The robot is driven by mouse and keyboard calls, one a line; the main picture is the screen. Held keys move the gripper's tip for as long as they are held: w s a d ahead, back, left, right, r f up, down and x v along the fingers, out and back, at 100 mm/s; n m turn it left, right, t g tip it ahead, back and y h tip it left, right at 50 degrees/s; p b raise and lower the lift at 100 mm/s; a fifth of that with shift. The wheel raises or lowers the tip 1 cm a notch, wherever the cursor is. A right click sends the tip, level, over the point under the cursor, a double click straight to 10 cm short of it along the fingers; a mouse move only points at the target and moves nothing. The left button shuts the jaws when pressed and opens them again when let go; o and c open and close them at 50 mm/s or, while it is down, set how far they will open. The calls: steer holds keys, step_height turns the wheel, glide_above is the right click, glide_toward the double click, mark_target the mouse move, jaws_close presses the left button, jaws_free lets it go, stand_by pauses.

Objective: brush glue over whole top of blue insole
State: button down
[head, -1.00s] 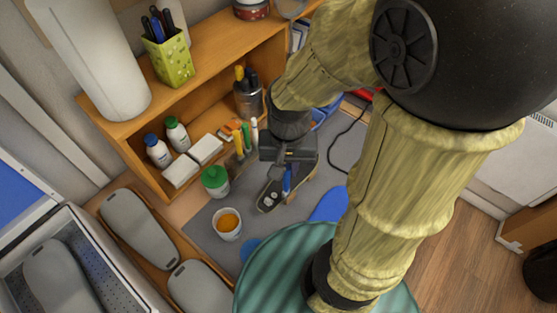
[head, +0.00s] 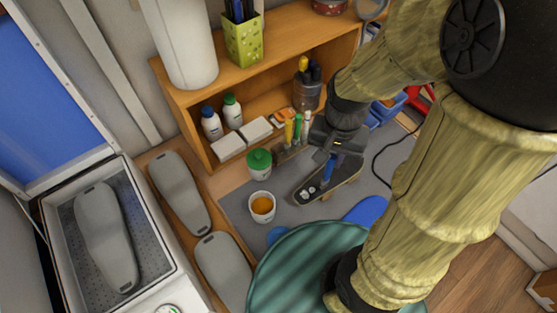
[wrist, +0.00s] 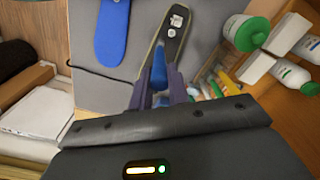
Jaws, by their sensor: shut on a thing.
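The blue insole (head: 366,209) lies on the grey mat, its lower part hidden behind the teal round surface and my arm. It also shows in the wrist view (wrist: 112,35), flat, with a small dark slot near one end. My gripper (head: 332,150) is shut on a blue-handled brush (head: 328,171), which points down over a dark insole-shaped piece (head: 312,190) with pale patches. In the wrist view the brush (wrist: 159,72) is between the fingers (wrist: 155,90); its bristle tip is unclear. A white cup of orange glue (head: 262,206) stands left of the dark piece.
A green-lidded jar (head: 259,164) stands behind the glue cup. A wooden shelf (head: 185,110) with bottles, boxes and tools borders the mat (head: 238,208) at the back. Grey insoles (head: 180,190) lie at left beside an open metal-lined box (head: 150,240). A black cable runs right of the gripper.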

steer(key=w+d+r+m+p, duration=0.2)
steer(key=w+p, duration=0.8)
steer(key=shift+r+m, duration=0.3)
steer(key=shift+m, duration=0.1)
steer(key=shift+w+d, duration=0.1)
